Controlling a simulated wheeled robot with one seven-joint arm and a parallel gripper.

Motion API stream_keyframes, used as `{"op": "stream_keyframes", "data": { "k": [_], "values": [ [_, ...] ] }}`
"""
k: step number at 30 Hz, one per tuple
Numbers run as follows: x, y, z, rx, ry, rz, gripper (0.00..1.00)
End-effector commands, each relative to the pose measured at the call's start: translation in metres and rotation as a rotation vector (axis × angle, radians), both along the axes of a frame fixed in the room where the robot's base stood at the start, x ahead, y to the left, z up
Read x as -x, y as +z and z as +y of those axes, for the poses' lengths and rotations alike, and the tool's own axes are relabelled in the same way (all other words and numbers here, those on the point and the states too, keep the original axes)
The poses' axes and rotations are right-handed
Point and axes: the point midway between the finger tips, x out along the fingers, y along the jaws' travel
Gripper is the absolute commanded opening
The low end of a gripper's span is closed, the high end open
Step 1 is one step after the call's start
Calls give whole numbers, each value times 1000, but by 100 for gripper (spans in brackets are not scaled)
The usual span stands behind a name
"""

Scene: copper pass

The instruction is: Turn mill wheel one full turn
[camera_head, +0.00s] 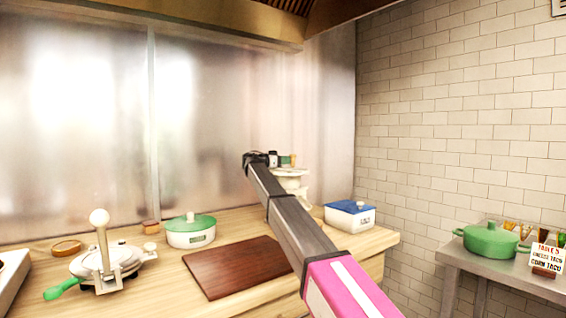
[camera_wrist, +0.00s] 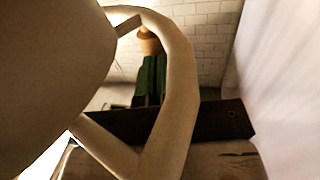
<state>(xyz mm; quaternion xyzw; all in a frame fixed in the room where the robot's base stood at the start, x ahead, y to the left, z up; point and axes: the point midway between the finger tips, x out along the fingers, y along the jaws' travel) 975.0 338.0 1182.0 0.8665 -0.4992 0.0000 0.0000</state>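The mill (camera_head: 303,190) is a cream-white device on the back of the wooden counter, partly hidden behind my arm. In the wrist view a large cream curved rim with a spoke (camera_wrist: 182,70), apparently the mill wheel, fills the left and middle, very close to the camera. My gripper (camera_head: 266,158) is small and dark in the head view, at the mill's upper left. Its fingers cannot be made out there, so whether it is open, or touches the wheel, is unclear. A green thing with a tan top (camera_wrist: 152,75) shows through the rim.
A dark wooden board (camera_head: 235,267) lies on the counter before the mill. A blue-lidded white box (camera_head: 349,217) stands right of it. A green-lidded pot (camera_head: 190,232) and a round press with a raised lever (camera_head: 103,262) stand left. A side table (camera_head: 500,274) holds a green pot.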

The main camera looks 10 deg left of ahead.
Motion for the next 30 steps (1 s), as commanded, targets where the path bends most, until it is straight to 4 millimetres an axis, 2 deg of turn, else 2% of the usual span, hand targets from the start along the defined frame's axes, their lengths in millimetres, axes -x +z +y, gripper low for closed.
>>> {"op": "stream_keyframes", "data": {
  "k": [9,30],
  "values": [
    [-2,0,-7,0,-85,0,0],
    [-1,0,-6,0,-94,0,0]
  ]
}}
